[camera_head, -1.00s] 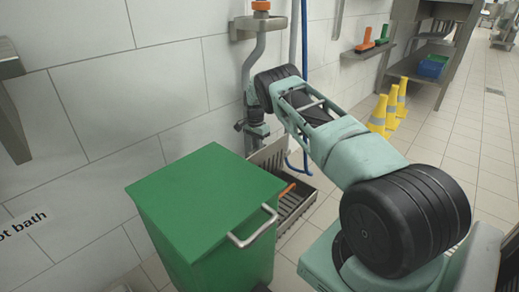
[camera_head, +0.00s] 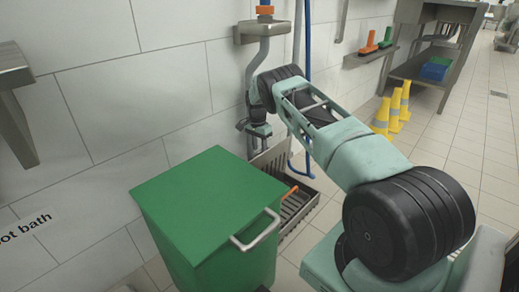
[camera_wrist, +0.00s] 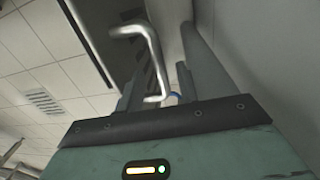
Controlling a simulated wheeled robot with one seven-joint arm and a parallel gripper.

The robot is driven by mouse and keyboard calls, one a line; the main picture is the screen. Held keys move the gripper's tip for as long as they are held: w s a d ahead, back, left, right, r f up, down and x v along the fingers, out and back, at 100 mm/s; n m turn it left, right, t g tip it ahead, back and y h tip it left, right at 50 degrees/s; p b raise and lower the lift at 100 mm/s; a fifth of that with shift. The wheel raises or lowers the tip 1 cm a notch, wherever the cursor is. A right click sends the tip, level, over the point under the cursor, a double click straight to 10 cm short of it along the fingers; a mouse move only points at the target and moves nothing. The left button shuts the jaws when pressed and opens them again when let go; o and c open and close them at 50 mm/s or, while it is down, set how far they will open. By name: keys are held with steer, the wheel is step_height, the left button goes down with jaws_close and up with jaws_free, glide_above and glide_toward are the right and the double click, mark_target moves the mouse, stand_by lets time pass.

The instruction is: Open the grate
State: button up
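The grate is a dark slatted metal piece (camera_head: 296,207) low by the wall, partly hidden behind the green bin. A light metal panel (camera_head: 271,157) stands up at its back. My gripper (camera_head: 256,140) points down near the wall above this panel; its fingers are hard to make out there. In the wrist view, my gripper's fingers (camera_wrist: 157,88) stand apart. A bent metal handle (camera_wrist: 152,45) shows between and beyond them, in front of a dark slotted surface (camera_wrist: 128,58). I cannot tell whether the fingers touch the handle.
A green lidded bin (camera_head: 208,200) with a metal handle (camera_head: 257,232) stands close in front of the grate. A pipe (camera_head: 262,62) and blue hose (camera_head: 308,80) run down the wall. Yellow cones (camera_head: 394,112) and a steel table (camera_head: 428,75) stand right. Tiled floor there is open.

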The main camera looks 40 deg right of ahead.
steer(key=r+p, duration=0.1)
steer(key=r, duration=0.1)
steer(key=r+p, duration=0.1)
steer(key=r, duration=0.2)
steer(key=shift+w+a+r, duration=0.1)
steer(key=shift+w+r, duration=0.1)
steer(key=shift+r, duration=0.1)
steer(key=shift+f, duration=0.1)
